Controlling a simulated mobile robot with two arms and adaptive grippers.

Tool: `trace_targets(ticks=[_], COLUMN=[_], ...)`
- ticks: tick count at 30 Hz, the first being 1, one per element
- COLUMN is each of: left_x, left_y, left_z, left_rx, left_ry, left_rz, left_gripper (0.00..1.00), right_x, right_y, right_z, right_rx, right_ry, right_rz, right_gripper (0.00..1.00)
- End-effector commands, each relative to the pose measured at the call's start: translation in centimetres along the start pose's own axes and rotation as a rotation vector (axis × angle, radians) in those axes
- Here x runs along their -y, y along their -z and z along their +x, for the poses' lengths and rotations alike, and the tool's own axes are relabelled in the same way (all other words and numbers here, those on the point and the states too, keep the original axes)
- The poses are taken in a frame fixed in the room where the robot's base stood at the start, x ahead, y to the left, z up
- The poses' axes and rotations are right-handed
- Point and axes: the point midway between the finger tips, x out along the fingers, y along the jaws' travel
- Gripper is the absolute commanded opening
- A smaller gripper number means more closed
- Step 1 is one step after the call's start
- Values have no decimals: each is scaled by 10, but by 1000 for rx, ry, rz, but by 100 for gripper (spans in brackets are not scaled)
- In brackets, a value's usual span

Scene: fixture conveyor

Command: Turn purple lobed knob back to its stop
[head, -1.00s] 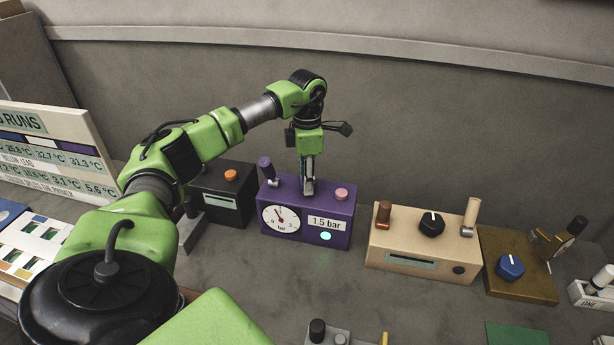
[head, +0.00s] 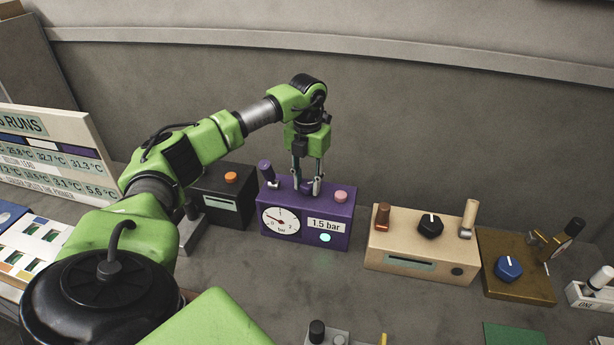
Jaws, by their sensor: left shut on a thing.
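The purple box (head: 284,238) stands against the back of the table, with a round dial gauge (head: 281,220), a "1.5 bar" label (head: 326,225) and a lit green lamp (head: 325,238) on its front. The gauge needle points left and slightly up. My left gripper (head: 307,188) points straight down onto the box top, with both fingers visible side by side. It is shut on the purple lobed knob (head: 307,187), of which only a small part shows between the fingers. My right gripper is not in view.
A purple lever (head: 266,170) and a pink button (head: 341,197) flank the gripper closely on the box top. A black box (head: 222,199) stands to the left. A beige box (head: 400,250) and a brown box (head: 520,280) stand to the right.

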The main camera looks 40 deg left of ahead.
Motion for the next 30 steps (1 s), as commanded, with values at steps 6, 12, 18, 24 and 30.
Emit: trace_targets(ticks=[6,12,18,24,30], left_x=[0,1,2,2,2], left_y=[-1,-1,-1,-2,-2], left_z=[-2,-2,-2,-1,-1], left_rx=[2,2,2,2,3], left_ry=[1,1,1,1,1], left_rz=[-207,-397,-585,-754,-885], left_gripper=[7,7,7,7,7], right_x=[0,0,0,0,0], right_y=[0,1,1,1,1], right_z=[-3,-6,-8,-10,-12], right_rx=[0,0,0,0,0], right_ry=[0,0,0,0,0], right_rz=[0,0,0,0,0], right_gripper=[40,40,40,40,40])
